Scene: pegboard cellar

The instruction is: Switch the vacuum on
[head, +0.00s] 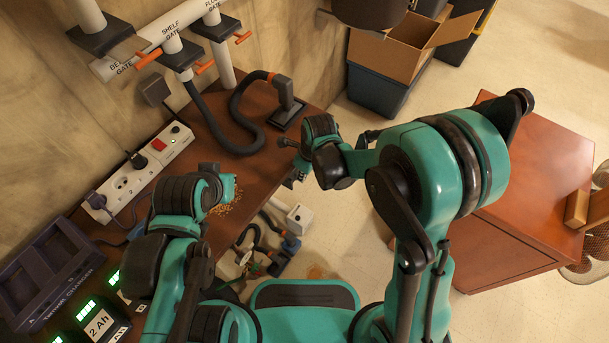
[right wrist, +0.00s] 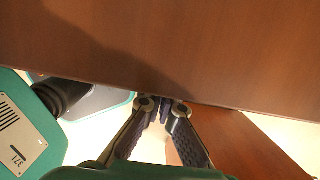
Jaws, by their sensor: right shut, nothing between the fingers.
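A white power strip (head: 128,183) lies along the wall side of the bench, with a dark plug in it and a red switch (head: 159,145) near its far end. I cannot tell whether the switch is on. A black hose (head: 243,142) runs from the wall pipes to a dark nozzle (head: 287,104) standing at the bench's far end. The vacuum's own body is not clearly identifiable. My right gripper (head: 285,143) is shut and empty near the bench's right edge; its fingers also show in the right wrist view (right wrist: 165,108). My left gripper (head: 229,188) is over the bench, its fingers hidden.
The brown bench (head: 262,172) has a battery charger (head: 45,270) at its near left. White pipes (head: 150,50) with orange gate handles stand along the wall. A red-brown cabinet (head: 500,240) is at right. A cardboard box (head: 400,50) sits on a dark bin behind.

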